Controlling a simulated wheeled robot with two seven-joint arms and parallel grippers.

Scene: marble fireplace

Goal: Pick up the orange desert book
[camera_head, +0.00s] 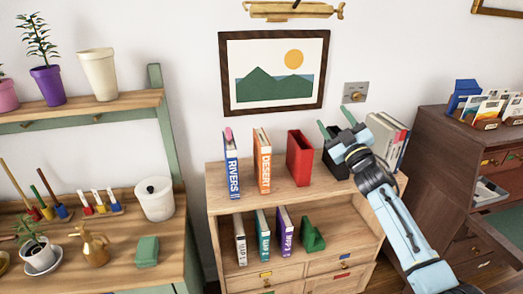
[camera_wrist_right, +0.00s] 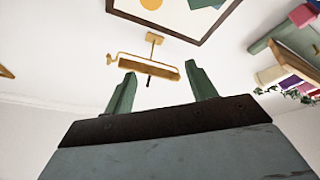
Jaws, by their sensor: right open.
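The orange desert book (camera_head: 263,162) stands upright on top of the wooden cabinet, its spine facing me with "DESERT" in white. The blue "RIVERS" book (camera_head: 231,166) stands to its left, and a red book-like block or holder (camera_head: 299,158) stands to its right. My right gripper (camera_head: 334,126) is open and empty, raised above the right part of the cabinet top, to the right of the orange book and apart from it. In the right wrist view its two green fingers (camera_wrist_right: 161,90) are spread and point up toward the wall. My left gripper is not in view.
The cabinet (camera_head: 225,203) has a lower shelf with several books and a green block (camera_head: 312,236). A black holder (camera_head: 335,165) and pale books (camera_head: 388,138) stand right of the red one. A picture (camera_head: 274,71) hangs behind. A workbench is left, a desk right.

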